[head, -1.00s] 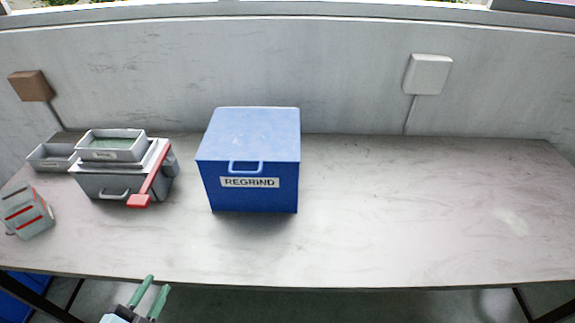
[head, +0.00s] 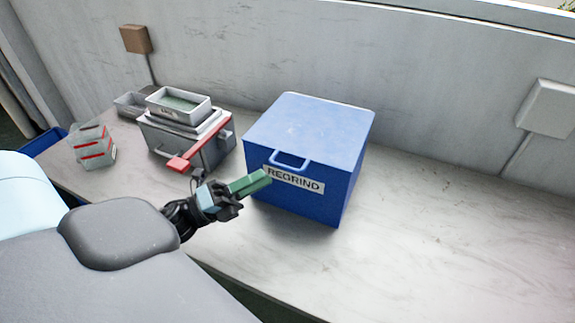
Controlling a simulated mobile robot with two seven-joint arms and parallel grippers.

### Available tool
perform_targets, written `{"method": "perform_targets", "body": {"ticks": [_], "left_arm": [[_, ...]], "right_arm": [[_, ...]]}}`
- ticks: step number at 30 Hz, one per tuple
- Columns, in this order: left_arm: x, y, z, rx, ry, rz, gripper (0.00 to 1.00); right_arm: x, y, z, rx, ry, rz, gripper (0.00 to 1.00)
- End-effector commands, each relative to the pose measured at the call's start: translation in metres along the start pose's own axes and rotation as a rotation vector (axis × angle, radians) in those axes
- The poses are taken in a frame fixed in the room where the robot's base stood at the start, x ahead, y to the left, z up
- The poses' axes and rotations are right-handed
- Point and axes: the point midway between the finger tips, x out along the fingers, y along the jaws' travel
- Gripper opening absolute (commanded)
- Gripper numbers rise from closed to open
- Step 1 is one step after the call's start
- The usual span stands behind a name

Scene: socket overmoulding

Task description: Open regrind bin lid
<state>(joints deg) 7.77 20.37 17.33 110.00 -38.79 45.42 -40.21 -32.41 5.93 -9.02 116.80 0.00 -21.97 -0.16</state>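The blue regrind bin (head: 300,198) stands on the table, with a white "REGRIND" label on its front. Its blue lid (head: 312,120) lies flat and closed on top. A blue loop handle (head: 289,163) sits at the lid's front edge, above the label. My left gripper (head: 264,177) is in front of the bin's left front side, its green fingers beside the left end of the label and just below and left of the handle. The fingers overlap in this view, so their gap is hidden. I cannot tell whether they touch the bin. My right gripper is out of view.
A grey container with a red lever (head: 188,158) and a shallow tray (head: 180,104) on top stands left of the bin. A small grey box with red stripes (head: 95,150) is farther left. The table (head: 440,240) is clear to the right.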

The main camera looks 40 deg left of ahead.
Motion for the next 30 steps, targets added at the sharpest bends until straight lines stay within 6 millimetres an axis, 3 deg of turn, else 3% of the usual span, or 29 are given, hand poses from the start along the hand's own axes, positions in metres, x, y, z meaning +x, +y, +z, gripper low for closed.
{"method": "perform_targets", "body": {"ticks": [6, 12, 24, 30], "left_arm": [[0.036, -0.003, 0.002, 0.001, -0.001, -0.005, 0.3], [0.058, -0.002, 0.001, -0.001, -0.001, -0.003, 0.3], [0.065, 0.0, 0.0, -0.003, -0.001, 0.001, 0.3], [0.065, 0.0, 0.0, -0.003, -0.001, 0.001, 0.05]], "right_arm": [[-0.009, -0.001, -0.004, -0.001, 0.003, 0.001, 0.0], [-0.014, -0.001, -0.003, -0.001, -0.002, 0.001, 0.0], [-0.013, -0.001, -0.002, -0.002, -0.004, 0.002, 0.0], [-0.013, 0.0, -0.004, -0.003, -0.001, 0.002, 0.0]]}}
